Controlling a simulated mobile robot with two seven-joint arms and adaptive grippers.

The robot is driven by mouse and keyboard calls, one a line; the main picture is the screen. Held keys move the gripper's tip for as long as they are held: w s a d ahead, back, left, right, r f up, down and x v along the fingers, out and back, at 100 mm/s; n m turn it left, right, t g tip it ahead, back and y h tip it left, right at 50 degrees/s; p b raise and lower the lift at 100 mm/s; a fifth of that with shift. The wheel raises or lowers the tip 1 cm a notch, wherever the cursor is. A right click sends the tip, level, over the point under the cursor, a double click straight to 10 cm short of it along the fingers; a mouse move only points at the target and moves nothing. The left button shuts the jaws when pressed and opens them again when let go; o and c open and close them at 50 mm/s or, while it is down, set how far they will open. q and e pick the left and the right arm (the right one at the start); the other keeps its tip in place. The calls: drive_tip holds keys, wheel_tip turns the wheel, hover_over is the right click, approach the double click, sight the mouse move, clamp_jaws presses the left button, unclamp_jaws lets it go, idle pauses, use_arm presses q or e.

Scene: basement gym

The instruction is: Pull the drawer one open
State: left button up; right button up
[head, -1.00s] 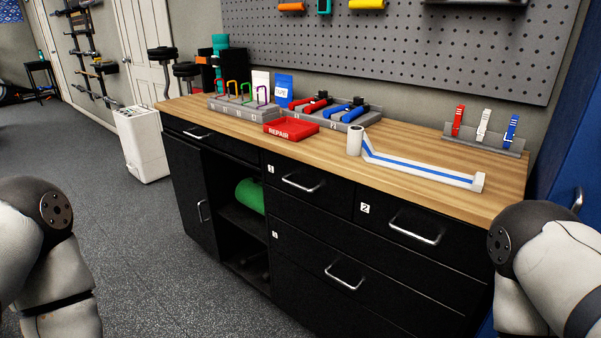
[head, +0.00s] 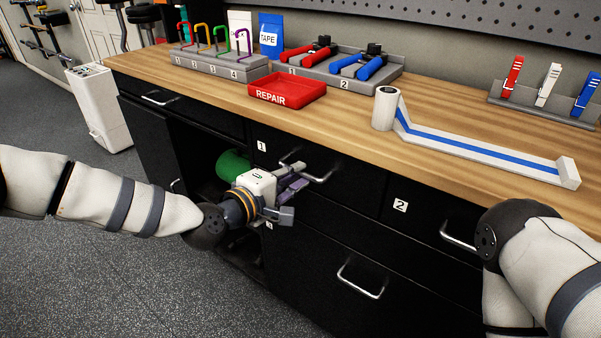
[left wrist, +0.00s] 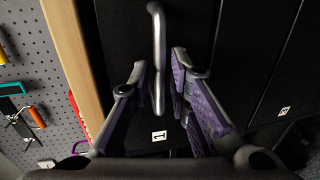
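Drawer one (head: 352,182) is the black upper drawer with a white "1" label, and its front looks flush with the bench. Its silver bar handle (head: 322,178) also shows in the left wrist view (left wrist: 159,50). My left gripper (head: 297,190) is at this handle, and its purple-padded fingers are apart. In the left wrist view, the handle's end lies between the fingertips (left wrist: 158,70), with gaps visible on both sides. The gripper partly hides the handle in the head view. My right arm shows at the lower right, but its gripper is out of view.
Drawer two (head: 425,222) is to the right and a wider drawer (head: 320,270) is below. An open shelf with a green object (head: 233,165) is left of drawer one. The wooden top (head: 440,130) holds a red repair tray (head: 287,92) and tool racks.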

use_arm(q)
drive_tip(key=shift+x, duration=1.2)
clamp_jaws()
use_arm(e)
drive_tip(key=shift+s+f, duration=0.15)
drive_tip(key=shift+f, duration=0.05)
